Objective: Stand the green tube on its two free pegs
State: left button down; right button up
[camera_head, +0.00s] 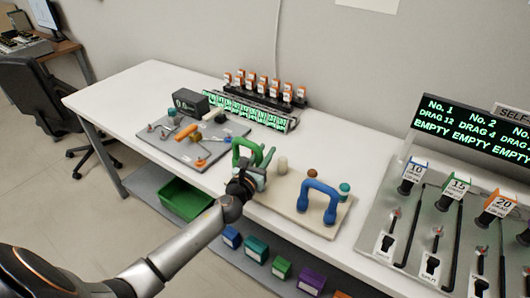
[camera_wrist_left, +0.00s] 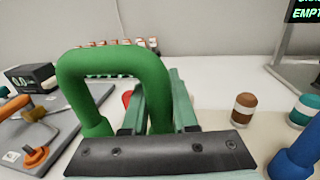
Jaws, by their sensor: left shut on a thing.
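The green tube (camera_head: 249,147) is a thick upside-down U, upright above the left part of the beige board (camera_head: 290,212). It also shows large in the left wrist view (camera_wrist_left: 112,62). My left gripper (camera_head: 258,176) is shut on the tube's right leg; its fingers show in the wrist view (camera_wrist_left: 158,105). The gripper hides that leg's lower end, and I cannot tell whether the tube touches the board. The tube's two free pegs cannot be made out clearly. My right gripper is out of view.
A blue U-shaped tube (camera_head: 318,196) stands on the board to the right. Behind it are a brown-topped peg (camera_head: 312,173) and a teal-topped peg (camera_head: 345,188). A grey board (camera_head: 165,138) with small parts lies left. A slanted panel with levers (camera_head: 400,235) stands right.

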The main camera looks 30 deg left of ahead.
pick_arm(q)
jog(key=shift+f+b, duration=1.6)
jog(key=shift+f, duration=0.15)
jog(key=c, duration=0.6)
grip_release()
jog(key=s+d, duration=0.1)
jog(key=s, duration=1.1)
jog(key=shift+s, duration=0.2)
jog(key=shift+d, duration=0.1)
